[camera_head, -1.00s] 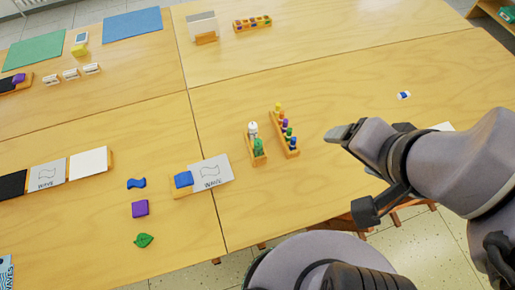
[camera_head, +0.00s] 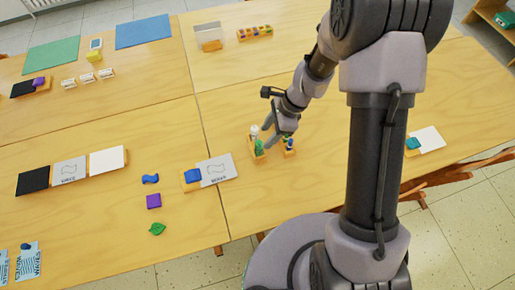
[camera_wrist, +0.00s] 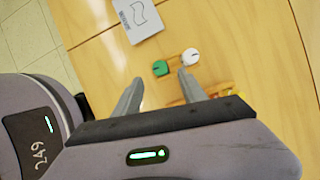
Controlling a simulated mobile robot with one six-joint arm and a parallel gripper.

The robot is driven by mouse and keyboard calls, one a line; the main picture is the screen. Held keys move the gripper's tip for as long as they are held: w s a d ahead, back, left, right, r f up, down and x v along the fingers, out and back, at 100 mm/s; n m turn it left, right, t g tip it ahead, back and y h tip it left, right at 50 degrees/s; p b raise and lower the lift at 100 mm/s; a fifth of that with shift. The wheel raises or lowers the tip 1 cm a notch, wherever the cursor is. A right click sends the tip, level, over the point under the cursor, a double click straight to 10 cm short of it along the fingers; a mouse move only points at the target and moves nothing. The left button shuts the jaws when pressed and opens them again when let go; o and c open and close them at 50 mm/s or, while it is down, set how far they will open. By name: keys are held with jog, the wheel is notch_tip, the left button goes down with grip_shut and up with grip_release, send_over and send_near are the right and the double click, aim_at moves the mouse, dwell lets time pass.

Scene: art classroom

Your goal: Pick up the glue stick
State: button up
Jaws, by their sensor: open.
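A small wooden holder (camera_head: 259,156) stands on the table in the head view. It holds a white-topped upright item (camera_head: 254,130), which looks like the glue stick, and a green item (camera_head: 259,146). In the wrist view I see the white round top (camera_wrist: 190,56) and the green top (camera_wrist: 160,68) from above, just beyond my fingertips. My gripper (camera_head: 268,134) is open and empty, close to the holder's right side. In the wrist view its two fingers (camera_wrist: 160,78) are spread, the right fingertip near the white top. I cannot tell if they touch.
A second rack with coloured pegs (camera_head: 288,152) stands close on the right, partly hidden by my gripper. A white card (camera_head: 428,138) lies at the right.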

aim_at(262, 142)
jog(key=b+x, duration=0.3)
jog(key=x, duration=0.5)
jog(key=shift+f, duration=0.45)
jog(key=shift+r, duration=0.2)
jog(key=shift+c, duration=0.7)
grip_shut()
